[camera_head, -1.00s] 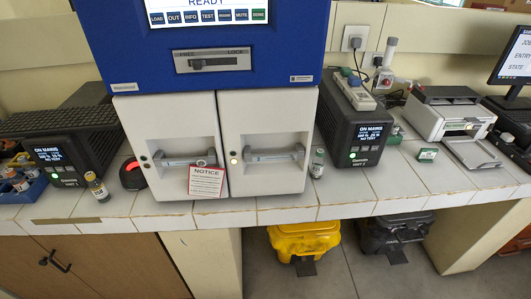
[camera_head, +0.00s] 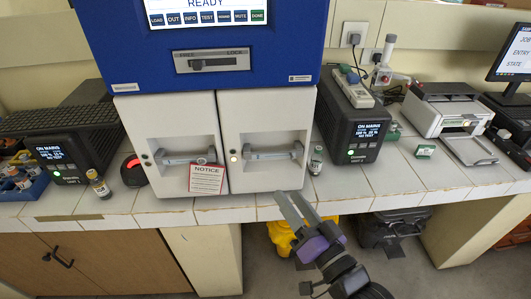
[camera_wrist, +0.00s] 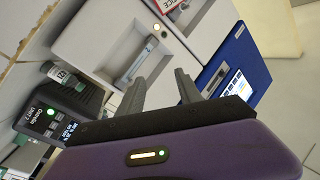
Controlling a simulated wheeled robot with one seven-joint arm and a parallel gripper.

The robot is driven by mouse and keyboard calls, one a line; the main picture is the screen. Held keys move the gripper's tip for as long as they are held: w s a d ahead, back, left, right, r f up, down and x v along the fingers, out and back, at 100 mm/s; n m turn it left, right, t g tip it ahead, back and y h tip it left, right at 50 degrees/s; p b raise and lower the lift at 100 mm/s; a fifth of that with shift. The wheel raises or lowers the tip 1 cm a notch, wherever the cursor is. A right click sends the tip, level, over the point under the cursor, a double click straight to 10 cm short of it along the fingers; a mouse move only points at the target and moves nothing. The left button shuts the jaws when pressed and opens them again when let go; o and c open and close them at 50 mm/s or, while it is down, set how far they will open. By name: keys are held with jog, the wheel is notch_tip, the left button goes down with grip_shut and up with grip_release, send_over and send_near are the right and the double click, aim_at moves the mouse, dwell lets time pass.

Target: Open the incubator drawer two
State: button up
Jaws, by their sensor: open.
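The incubator is a blue cabinet (camera_head: 205,40) over two white drawers side by side. The left drawer (camera_head: 170,130) has a grey bar handle (camera_head: 185,156) and a NOTICE card hanging by it. The right drawer (camera_head: 268,115) has its own grey bar handle (camera_head: 273,152) and a pale light beside it. Both drawers look shut. My gripper (camera_head: 292,202) is open and empty, in front of and below the right drawer, apart from its handle. In the wrist view my gripper's fingers (camera_wrist: 160,90) point towards the right drawer's handle (camera_wrist: 137,62).
A small vial (camera_head: 316,160) stands right of the right drawer, near a dark power unit (camera_head: 352,125). A NOTICE card (camera_head: 207,180) hangs at the left drawer. The bench edge (camera_head: 280,212) runs below. A yellow bin (camera_head: 281,238) sits under it.

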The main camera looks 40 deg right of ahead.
aim_at(267, 156)
jog(key=shift+w+d+f+m+g+p, duration=0.25)
jog(key=shift+w+d+m, duration=0.9)
jog(key=shift+w+m, duration=1.2)
jog(key=shift+w+d+f+m+g+p, duration=0.25)
jog(key=shift+w+d+m, duration=1.05)
jog(key=shift+w, duration=1.9)
jog(key=shift+w+d+f+m+g+p, duration=0.1)
jog(key=shift+w+d+f+m+p, duration=0.2)
jog(key=shift+w+d+m, duration=1.4)
jog(key=shift+w+a+m, duration=0.35)
jog(key=shift+w+a, duration=0.4)
jog(key=shift+w, duration=0.3)
grip_shut()
jog(key=shift+f, duration=0.1)
